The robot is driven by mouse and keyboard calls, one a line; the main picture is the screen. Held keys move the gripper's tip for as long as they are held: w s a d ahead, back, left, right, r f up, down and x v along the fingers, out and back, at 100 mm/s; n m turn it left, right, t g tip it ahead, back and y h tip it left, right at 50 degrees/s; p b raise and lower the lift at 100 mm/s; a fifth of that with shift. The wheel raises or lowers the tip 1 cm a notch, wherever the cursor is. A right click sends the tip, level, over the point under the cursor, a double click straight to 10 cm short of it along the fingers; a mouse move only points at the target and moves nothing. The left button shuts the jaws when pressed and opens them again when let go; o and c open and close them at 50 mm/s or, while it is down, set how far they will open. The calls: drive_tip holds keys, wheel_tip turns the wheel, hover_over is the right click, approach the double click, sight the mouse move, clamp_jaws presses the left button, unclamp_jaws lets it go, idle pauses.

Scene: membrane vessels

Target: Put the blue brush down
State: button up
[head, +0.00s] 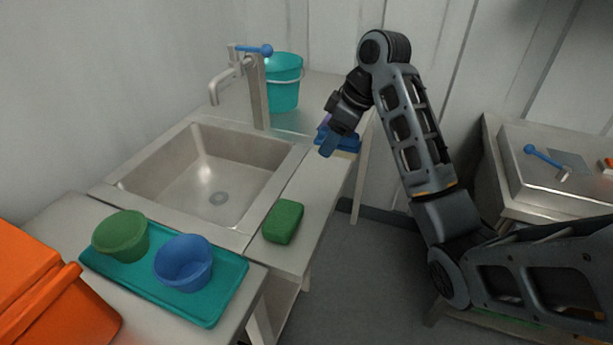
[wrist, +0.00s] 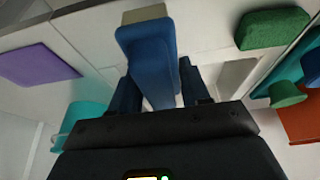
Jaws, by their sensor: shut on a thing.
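My gripper (head: 339,124) is over the narrow counter to the right of the sink, near its far end. It is shut on the blue brush (head: 329,144), which hangs below the fingers. In the wrist view the brush (wrist: 148,50) lies between the two dark fingers (wrist: 160,92), with a tan end at the top. I cannot tell clearly whether the brush touches anything below.
A green sponge (head: 283,221) lies nearer on the counter. A purple pad (wrist: 40,63) lies beside the brush in the wrist view. A teal bucket (head: 283,84) stands behind the sink (head: 205,172). A teal tray (head: 205,311) holds green and blue bowls. An orange crate (head: 40,285) is front left.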

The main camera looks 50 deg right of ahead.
hover_over(301, 178)
drive_tip(key=f, duration=0.3)
drive_tip(key=shift+s+d+f, duration=0.15)
drive_tip(key=shift+s+d, duration=0.2)
drive_tip(key=shift+d, duration=0.05)
drive_tip(key=shift+f+p, duration=0.3)
drive_tip(key=shift+f, duration=1.75)
drive_tip(key=shift+f, duration=0.25)
drive_tip(key=o, duration=0.8)
drive_tip(key=shift+o, duration=1.4)
drive_tip(key=shift+f, duration=0.1)
drive_tip(key=shift+o, duration=0.2)
drive_tip(key=shift+a, duration=0.1)
drive_tip(key=shift+s+a+f, duration=0.1)
